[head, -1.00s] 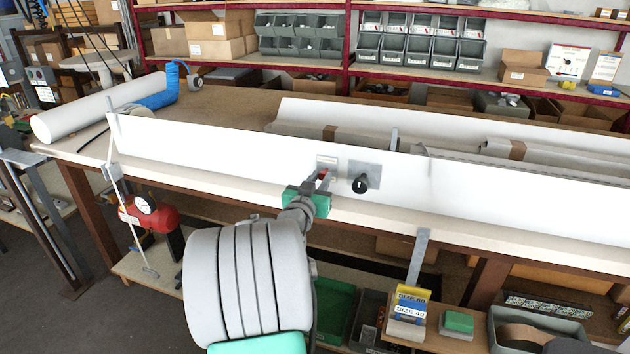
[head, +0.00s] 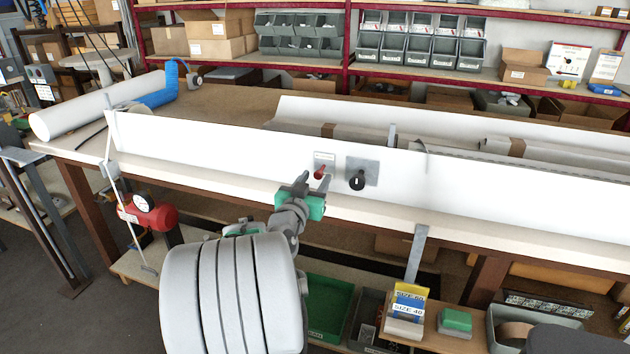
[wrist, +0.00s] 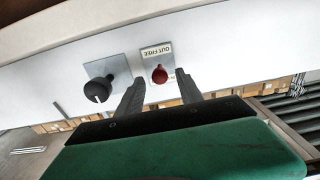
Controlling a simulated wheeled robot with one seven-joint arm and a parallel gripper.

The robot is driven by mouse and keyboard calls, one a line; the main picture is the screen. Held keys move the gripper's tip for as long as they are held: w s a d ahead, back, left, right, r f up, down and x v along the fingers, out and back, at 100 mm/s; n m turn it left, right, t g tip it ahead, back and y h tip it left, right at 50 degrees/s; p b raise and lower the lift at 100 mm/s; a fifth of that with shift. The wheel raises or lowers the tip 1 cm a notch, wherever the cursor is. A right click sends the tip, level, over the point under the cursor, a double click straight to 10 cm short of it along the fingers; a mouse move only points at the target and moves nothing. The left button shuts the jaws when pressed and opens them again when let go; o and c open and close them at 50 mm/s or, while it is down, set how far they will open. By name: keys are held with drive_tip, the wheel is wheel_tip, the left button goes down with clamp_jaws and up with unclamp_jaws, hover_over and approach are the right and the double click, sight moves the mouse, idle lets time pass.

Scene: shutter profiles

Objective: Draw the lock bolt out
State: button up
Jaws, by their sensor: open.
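The lock bolt appears to be the red knob (head: 320,172) on the long white profile (head: 230,150), under a small white label. In the wrist view the red knob (wrist: 159,74) shows upside down beside the label (wrist: 157,50), which reads "OUT FREE". My gripper (head: 314,184) is open, just in front of and below the knob. In the wrist view the knob lies between the fingertips of my gripper (wrist: 158,79), with clear space on both sides and nothing held. How far the knob stands out is hard to tell.
A black knob on a grey plate (head: 372,166) sits close on the right of the red one. The white profile stands along the bench top (head: 255,189). A grey upright bracket (head: 416,255) is at the bench's front edge. Bins and boxes fill the lower shelf.

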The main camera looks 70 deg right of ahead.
drive_tip(key=a, duration=0.7)
drive_tip(key=shift+s+a+b, duration=0.2)
drive_tip(key=shift+s+b, duration=0.15)
drive_tip(key=shift+b, duration=0.05)
drive_tip(key=w+a+f+n+t+y+p, duration=0.1)
drive_tip(key=w+a+n+t+y+p, duration=0.3)
drive_tip(key=w+a, duration=0.6)
drive_tip(key=w+a+n+t+y+p, duration=0.1)
drive_tip(key=w+a+n+y+p, duration=0.35)
drive_tip(key=a, duration=0.75)
drive_tip(key=s+a+r+n+g+y+p, duration=0.1)
drive_tip(key=a+n+y, duration=0.3)
drive_tip(key=a, duration=0.8)
drive_tip(key=s+a+r+n+g+y+p, duration=0.1)
drive_tip(key=a+n+y+p, duration=0.3)
drive_tip(key=a, duration=0.9)
drive_tip(key=shift+s+a+n+g+y+p, duration=0.3)
drive_tip(key=shift+s+n+g+y, duration=0.2)
drive_tip(key=shift+y, duration=0.25)
